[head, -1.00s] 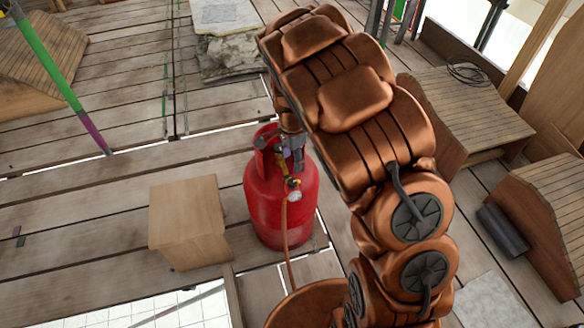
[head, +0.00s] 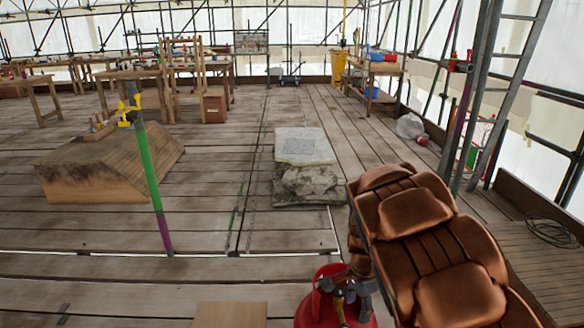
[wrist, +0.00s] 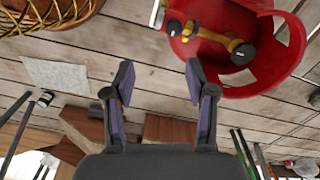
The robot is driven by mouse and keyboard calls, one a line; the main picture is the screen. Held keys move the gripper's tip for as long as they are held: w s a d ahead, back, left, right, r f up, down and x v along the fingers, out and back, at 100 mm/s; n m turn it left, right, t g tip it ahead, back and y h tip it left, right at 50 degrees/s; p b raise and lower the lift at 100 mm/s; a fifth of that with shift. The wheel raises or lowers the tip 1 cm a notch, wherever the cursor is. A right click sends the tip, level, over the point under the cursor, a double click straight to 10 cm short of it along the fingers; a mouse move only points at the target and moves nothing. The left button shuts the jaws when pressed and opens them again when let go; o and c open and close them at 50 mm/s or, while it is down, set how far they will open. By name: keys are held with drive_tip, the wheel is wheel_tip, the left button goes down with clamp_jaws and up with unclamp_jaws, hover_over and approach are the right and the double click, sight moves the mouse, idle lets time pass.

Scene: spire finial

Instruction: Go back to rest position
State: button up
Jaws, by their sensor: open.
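My gripper shows in the wrist view (wrist: 160,95), with its two fingers spread apart and nothing between them. A red gas cylinder (head: 325,308) stands at the bottom of the head view, partly hidden behind my copper-coloured arm. In the wrist view its red collar and brass valve (wrist: 215,40) lie just beyond the fingertips, to the upper right. The fingers look apart from the cylinder.
A wooden box (head: 230,314) stands left of the cylinder. A green and purple pole (head: 152,180) rises at left before a sloped wooden block (head: 75,180). A stone stack (head: 305,185) lies ahead. Work tables (head: 150,80) stand at the back. Scaffold and a ladder (head: 510,80) are at right.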

drive_tip(key=s+r+n+g, duration=0.1)
drive_tip(key=s+r+n, duration=0.35)
drive_tip(key=s, duration=0.65)
drive_tip(key=s+r+n+g, duration=0.1)
drive_tip(key=s+r+n, duration=0.35)
drive_tip(key=s, duration=0.65)
drive_tip(key=s+r+n+g, duration=0.1)
drive_tip(key=s+r+n, duration=0.3)
drive_tip(key=s, duration=0.8)
wheel_tip(320, 180, up, 18)
drive_tip(key=w+n+t+p, duration=0.1)
drive_tip(key=p, duration=1.6)
drive_tip(key=shift+w+a+f, duration=0.15)
drive_tip(key=shift+a+f, duration=0.1)
